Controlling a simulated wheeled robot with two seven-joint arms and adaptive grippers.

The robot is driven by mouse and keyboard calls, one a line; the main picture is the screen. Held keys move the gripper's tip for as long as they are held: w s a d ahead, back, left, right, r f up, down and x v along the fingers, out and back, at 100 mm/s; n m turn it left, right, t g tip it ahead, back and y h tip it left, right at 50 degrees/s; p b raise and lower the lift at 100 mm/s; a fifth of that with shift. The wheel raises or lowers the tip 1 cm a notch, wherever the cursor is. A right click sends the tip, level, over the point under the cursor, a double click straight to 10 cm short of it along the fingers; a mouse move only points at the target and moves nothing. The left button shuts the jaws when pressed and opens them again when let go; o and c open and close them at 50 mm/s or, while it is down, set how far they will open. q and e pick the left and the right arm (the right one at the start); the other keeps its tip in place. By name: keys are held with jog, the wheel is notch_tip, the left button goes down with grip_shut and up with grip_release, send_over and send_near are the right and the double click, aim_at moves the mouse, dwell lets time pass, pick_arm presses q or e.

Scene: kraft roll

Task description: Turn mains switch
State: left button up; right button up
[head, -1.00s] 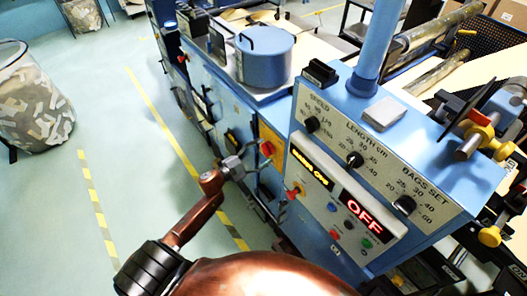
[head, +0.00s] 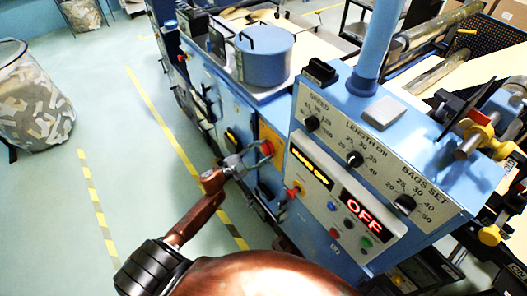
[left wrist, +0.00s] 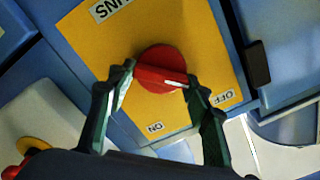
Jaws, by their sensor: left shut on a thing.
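The mains switch is a red round knob (left wrist: 158,66) on a yellow plate (left wrist: 185,35) in the left wrist view. My left gripper (left wrist: 158,80) is shut on the knob, one dark green finger on each side. In the head view the yellow plate (head: 277,138) is on the blue machine's side, with my left gripper (head: 266,153) at its red knob. My right gripper is out of view.
The control panel (head: 350,160) to the right has black dials and a lit red OFF display (head: 363,212). Another red knob (head: 293,191) sits below the yellow plate. A mesh waste bin (head: 35,105) stands at the left; the floor between is clear.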

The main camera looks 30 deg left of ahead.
pick_arm(q)
jog(key=shift+m, duration=0.3)
jog(key=shift+f+m+b, duration=0.2)
jog(key=shift+m+b, duration=2.1)
jog(key=shift+m, duration=0.6)
jog(key=shift+f+m+b, duration=0.15)
jog(key=shift+m+b, duration=2.15)
jog(key=shift+m, duration=0.6)
jog(key=shift+f+m+b, duration=0.2)
jog(key=shift+m+b, duration=2.1)
jog(key=shift+m, duration=0.6)
jog(key=o, duration=1.2)
jog(key=shift+r, duration=0.1)
jog(key=shift+c, duration=0.2)
